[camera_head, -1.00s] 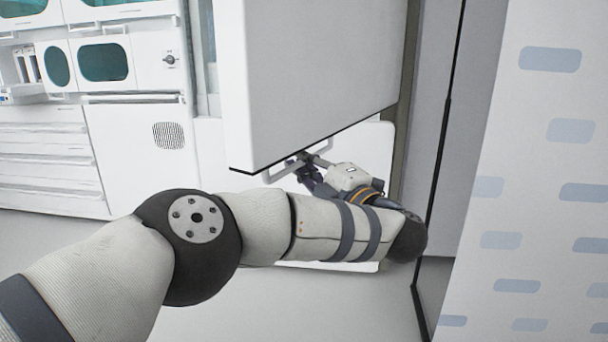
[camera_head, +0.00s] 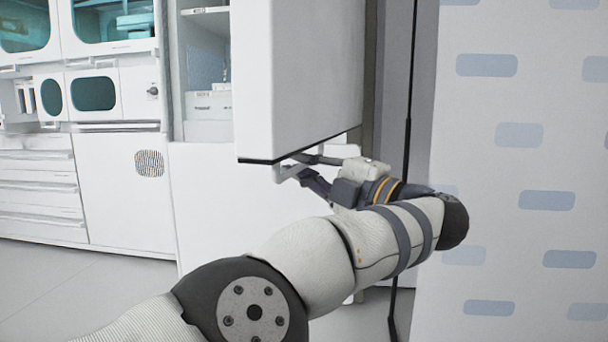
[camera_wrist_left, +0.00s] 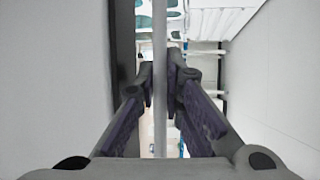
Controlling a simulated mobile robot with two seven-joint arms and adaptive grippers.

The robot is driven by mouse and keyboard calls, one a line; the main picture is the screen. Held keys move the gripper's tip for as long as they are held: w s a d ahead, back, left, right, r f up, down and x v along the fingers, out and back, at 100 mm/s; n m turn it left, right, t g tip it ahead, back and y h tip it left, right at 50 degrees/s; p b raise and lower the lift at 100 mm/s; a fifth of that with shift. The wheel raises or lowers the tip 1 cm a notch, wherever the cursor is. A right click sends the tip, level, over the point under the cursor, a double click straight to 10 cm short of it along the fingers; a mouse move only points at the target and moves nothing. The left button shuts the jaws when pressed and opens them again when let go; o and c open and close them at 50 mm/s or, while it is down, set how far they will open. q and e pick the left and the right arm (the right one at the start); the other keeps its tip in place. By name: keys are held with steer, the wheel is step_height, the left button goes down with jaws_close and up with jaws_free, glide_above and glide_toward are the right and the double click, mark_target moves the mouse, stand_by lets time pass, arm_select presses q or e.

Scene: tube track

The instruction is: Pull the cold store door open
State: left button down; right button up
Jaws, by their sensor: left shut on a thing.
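The white cold store door (camera_head: 305,75) stands ajar in the head view, its lower edge dark. In the left wrist view the handle (camera_wrist_left: 160,50) runs as an upright bar between the two fingertips of my left gripper (camera_wrist_left: 161,80). My right gripper is not in view.
An open compartment with shelves and white boxes (camera_head: 209,105) shows left of the door. White cabinets and drawers (camera_head: 40,185) line the left. A patterned pale wall panel (camera_head: 510,170) stands close on the right. Bare floor (camera_head: 70,280) shows at lower left.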

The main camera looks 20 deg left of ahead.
arm_select(q)
steer(key=shift+r, duration=0.15)
steer(key=c, duration=2)
jaws_free()
steer(key=shift+w, duration=0.1)
steer(key=shift+o, duration=0.2)
